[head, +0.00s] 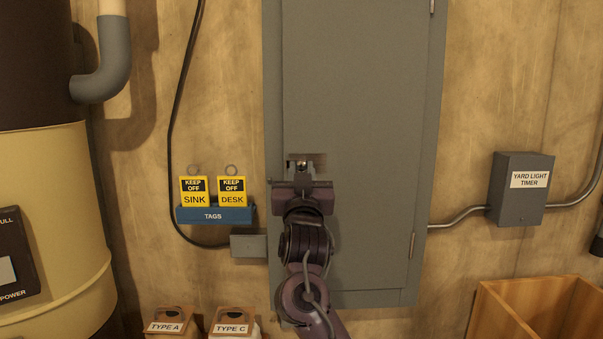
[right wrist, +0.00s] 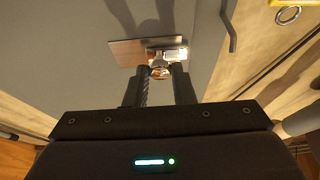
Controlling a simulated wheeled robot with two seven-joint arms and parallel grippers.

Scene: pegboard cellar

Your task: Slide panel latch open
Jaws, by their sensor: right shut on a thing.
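The grey panel door (head: 355,120) is closed in its frame on the wall. Its latch (head: 293,163) sits near the left edge of the door, partly hidden behind my right gripper in the head view. In the right wrist view the latch shows as a metal plate (right wrist: 128,52) with a bright bolt part and a small knob (right wrist: 160,70). My right gripper (head: 302,172) is shut on the knob, and its fingers (right wrist: 163,72) reach it from both sides. My left gripper is not in view.
Left of the panel, a blue tags holder (head: 214,215) carries two yellow tags.

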